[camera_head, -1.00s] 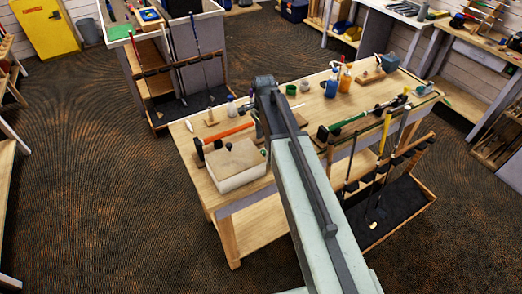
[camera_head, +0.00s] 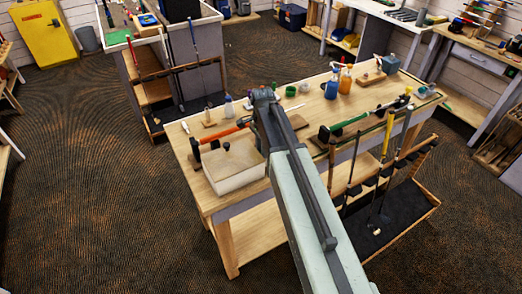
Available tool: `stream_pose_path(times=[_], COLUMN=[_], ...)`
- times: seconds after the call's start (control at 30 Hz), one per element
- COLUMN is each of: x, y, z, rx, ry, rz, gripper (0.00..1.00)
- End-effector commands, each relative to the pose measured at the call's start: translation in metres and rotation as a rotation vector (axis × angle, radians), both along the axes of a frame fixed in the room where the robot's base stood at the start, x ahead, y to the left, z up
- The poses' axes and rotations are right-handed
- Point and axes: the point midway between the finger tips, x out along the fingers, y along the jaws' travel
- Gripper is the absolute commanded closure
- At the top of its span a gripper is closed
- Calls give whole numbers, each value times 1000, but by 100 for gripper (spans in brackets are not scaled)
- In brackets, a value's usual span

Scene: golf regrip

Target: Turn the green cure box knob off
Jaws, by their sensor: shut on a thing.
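The cure box (camera_head: 236,178) is a pale box with a wood-toned top at the near left corner of the workbench. A small dark piece (camera_head: 226,146) shows at its back edge. My gripper (camera_head: 264,147) points down at the right end of the box, at the end of my arm. My gripper is shut; its fingertips are mostly hidden by my own wrist. The green knob at the box's right end is covered by my gripper, so the contact itself is not clear.
A club rack (camera_head: 400,205) stands at the bench's right side.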

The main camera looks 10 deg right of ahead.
Motion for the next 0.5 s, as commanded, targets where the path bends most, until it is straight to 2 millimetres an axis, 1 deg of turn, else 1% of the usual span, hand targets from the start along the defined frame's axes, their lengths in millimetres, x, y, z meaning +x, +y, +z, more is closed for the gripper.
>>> stream_pose_path(times=[0.2,0.3,0.5], x=[0,0,0], y=[0,1,1], z=[0,0,0], rx=[0,0,0], ry=[0,0,0], rz=[241,332,374], gripper=[100,100,100])
